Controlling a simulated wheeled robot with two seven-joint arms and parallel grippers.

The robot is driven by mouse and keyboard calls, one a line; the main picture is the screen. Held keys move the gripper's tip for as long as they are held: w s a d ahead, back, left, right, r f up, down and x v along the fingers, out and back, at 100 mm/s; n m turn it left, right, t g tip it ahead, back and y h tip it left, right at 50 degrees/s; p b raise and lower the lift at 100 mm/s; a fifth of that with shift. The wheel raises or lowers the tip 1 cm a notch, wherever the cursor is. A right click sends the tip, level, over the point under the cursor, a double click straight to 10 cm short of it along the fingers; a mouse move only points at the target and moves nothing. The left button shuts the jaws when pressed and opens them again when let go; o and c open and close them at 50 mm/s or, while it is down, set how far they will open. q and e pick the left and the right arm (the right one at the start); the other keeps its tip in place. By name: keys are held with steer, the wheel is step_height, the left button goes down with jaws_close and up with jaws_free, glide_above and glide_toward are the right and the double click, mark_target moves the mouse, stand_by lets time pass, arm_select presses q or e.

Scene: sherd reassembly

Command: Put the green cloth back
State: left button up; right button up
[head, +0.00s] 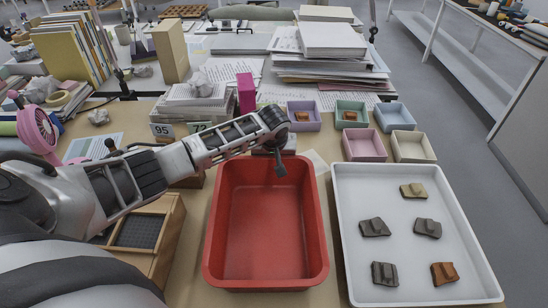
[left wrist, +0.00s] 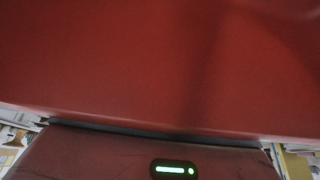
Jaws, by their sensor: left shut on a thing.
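I make out no green cloth in either view. My left gripper (head: 280,168) is at the far rim of the red bin (head: 268,225), pointing down. It is shut, apparently on that rim, with one dark finger in front of the bin's far inner wall. The bin looks empty and stands on the table. In the left wrist view, the red bin wall (left wrist: 150,70) fills most of the picture very close up, and the fingertips are hidden. My right gripper is in neither view.
A white tray (head: 350,270) with several sherds lies right of the bin. Small coloured boxes (head: 365,146) stand behind it, some holding sherds. A wooden box (head: 165,215) is left of the bin. Books, paper stacks (head: 325,65) and a pink fan (head: 38,130) crowd the back and left.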

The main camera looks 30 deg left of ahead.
arm_select(q)
steer(key=shift+f, duration=0.15)
steer(key=o, duration=0.9)
steer(key=shift+r, duration=0.5)
steer(key=p+v, duration=0.1)
steer(key=v, duration=1)
steer(key=shift+s+d+r, duration=0.1)
steer(key=shift+r, duration=0.1)
